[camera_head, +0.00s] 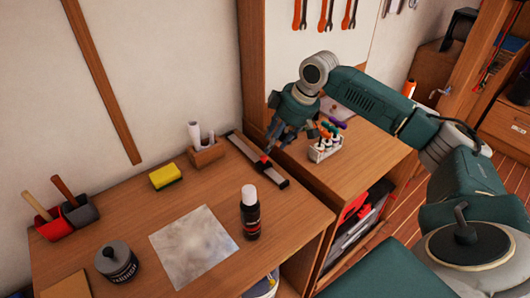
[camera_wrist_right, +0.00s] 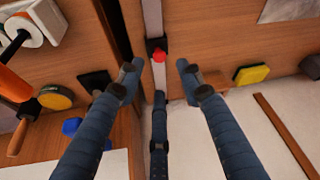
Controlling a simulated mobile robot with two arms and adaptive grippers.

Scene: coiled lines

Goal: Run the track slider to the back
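The track (camera_head: 240,145) is a pale rail with dark ends on the wooden desk, running from the wall side toward the desk's right front. Its slider is a black carriage with a red knob (camera_head: 266,159), nearer the front end. In the right wrist view the red knob (camera_wrist_right: 159,57) shows between my fingertips, with the pale track (camera_wrist_right: 153,18) running past it. My right gripper (camera_head: 278,143) hangs just above and beside the slider. In the wrist view its fingers (camera_wrist_right: 160,66) are spread, with gaps to the knob on both sides. My left gripper is not in view.
A pen holder (camera_head: 323,150) stands right of the track on a side cabinet. A paper holder (camera_head: 205,155), yellow sponge (camera_head: 165,176), black bottle (camera_head: 250,212), grey sheet (camera_head: 193,242) and dark jar (camera_head: 116,262) stand on the desk. Bare desk surrounds the track's front end.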

